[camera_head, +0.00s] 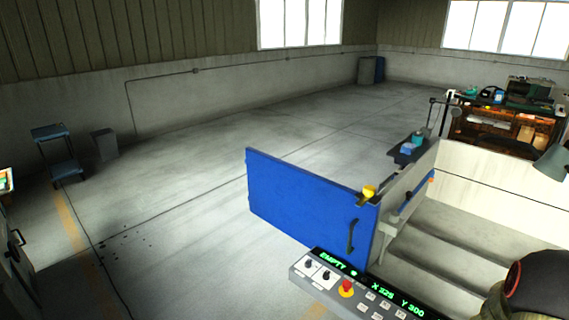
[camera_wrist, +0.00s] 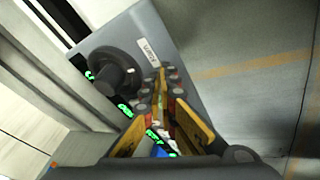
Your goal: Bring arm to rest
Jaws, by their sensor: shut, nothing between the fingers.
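My gripper (camera_wrist: 162,122) shows in the wrist view, with its yellow fingers reaching up from the bottom edge. It is shut and holds nothing. Beyond the fingers is the grey control panel (camera_wrist: 150,38) with a black knob, small buttons and green lettering. I cannot tell whether the fingers touch it. In the head view the panel (camera_head: 298,284) is at the bottom centre, with a red stop button and a display reading EMPTY, X 325, Y 300. My gripper does not show clearly there. A dark rounded part with a red rim fills the lower right corner.
A blue machine door (camera_head: 300,205) with a black handle stands open behind the panel. Pale machine walls and ledges are to its right. A cluttered workbench (camera_head: 500,125) is at the far right, a blue trolley (camera_head: 56,150) at the left. The floor (camera_head: 230,125) between is clear.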

